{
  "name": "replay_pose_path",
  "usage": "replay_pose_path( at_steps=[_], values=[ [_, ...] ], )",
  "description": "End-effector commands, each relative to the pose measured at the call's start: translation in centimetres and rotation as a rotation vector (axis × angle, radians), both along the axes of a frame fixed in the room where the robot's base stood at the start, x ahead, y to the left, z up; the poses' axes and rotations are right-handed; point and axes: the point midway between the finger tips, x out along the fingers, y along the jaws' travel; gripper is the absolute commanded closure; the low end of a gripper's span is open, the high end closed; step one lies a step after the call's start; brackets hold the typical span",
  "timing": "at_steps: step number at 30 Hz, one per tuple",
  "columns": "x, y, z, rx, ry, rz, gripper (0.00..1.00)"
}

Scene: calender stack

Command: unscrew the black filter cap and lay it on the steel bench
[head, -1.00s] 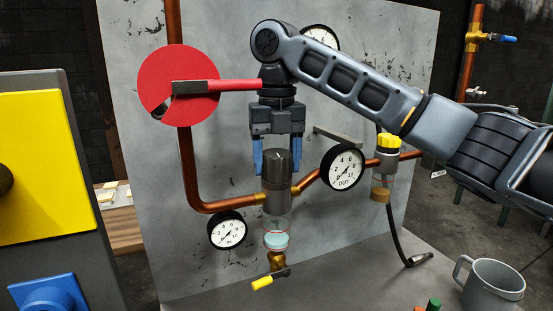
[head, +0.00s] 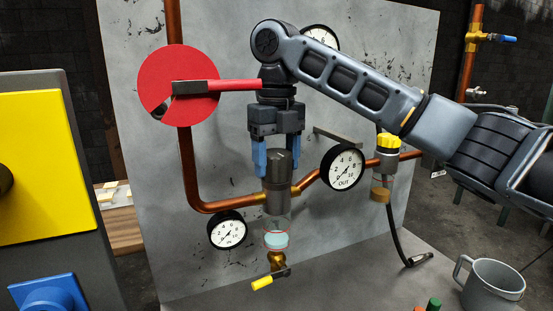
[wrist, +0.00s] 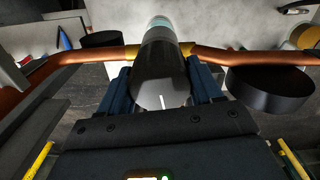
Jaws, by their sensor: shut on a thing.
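The black filter cap (head: 278,164) sits upright on top of the grey filter body (head: 276,197) in the copper pipe line. A clear bowl (head: 276,226) hangs below it. My gripper (head: 277,174) points straight down over the cap, with a blue finger on each side, shut on it. In the wrist view the dark cap (wrist: 162,85) with a white mark lies between the two fingers (wrist: 162,88). The steel bench (head: 340,270) is the grey surface below the panel; nothing lies on it directly under the filter.
A red disc with a handle (head: 160,80) is left of my wrist. Gauges (head: 228,230) and (head: 342,167) flank the filter. A yellow-topped unit (head: 387,143) is to the right. A grey mug (head: 492,285) and a green item (head: 433,304) stand at the bench's right front.

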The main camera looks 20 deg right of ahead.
Motion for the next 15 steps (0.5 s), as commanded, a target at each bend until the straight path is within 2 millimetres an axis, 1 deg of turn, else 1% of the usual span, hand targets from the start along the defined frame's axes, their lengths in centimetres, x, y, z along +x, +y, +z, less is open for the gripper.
replay_pose_path(
  at_steps=[1, 8, 15],
  values=[
    [-0.08, -0.06, -0.31, -0.002, 0.007, 0.011, 0.62],
    [-0.09, -0.06, -0.33, -0.002, 0.007, 0.174, 0.62],
    [-0.09, -0.06, -0.35, -0.002, 0.008, 0.188, 0.62]
  ],
)
